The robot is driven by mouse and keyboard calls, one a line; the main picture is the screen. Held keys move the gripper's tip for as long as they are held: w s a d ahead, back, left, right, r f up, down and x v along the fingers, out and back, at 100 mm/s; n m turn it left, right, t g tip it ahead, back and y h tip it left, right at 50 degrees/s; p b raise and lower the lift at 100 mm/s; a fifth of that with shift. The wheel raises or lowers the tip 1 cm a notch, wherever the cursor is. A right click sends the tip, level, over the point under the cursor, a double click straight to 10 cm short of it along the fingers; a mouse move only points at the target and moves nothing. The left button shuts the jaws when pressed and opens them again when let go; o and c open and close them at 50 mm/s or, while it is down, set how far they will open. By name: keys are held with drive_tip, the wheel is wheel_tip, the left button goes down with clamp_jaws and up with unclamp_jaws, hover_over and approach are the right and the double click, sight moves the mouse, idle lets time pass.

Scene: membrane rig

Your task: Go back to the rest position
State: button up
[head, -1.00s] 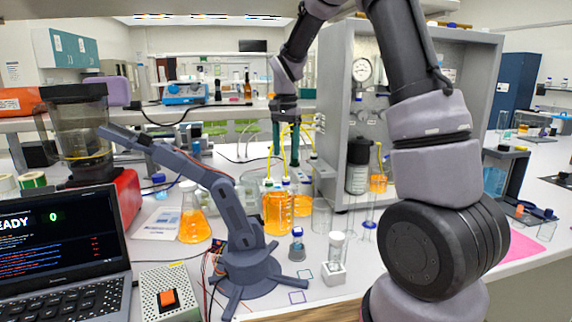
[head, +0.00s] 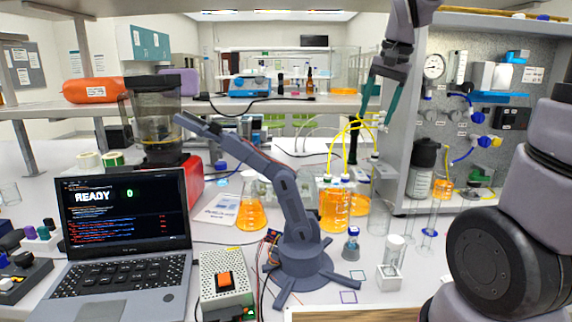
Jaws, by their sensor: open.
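My gripper (head: 376,116) shows at the upper right of centre in the head view. Its two teal fingers point down and stand apart, with nothing seen between them. It hangs in the air above the yellow tubing (head: 354,128) and the capped bottles of orange liquid (head: 334,212), beside the left edge of the grey rig panel (head: 402,110). My arm's upper links run out of the top of the picture, and a thick joint fills the lower right.
A small grey desktop arm (head: 290,205) stands mid-bench. A laptop (head: 125,235), a power box (head: 222,285), an orange flask (head: 251,205) and a blender (head: 158,125) are to its left. A vial in a white holder (head: 391,270) and a blue-capped vial (head: 351,245) stand to its right.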

drive_tip(key=s+d+r+n+t, duration=0.1)
drive_tip(key=s+t, duration=0.1)
drive_tip(key=s, duration=0.5)
drive_tip(key=s+d+r+n+t, duration=0.1)
drive_tip(key=s+t, duration=0.1)
drive_tip(key=s, duration=0.6)
drive_tip(key=shift+r, duration=0.35)
idle(0.5)
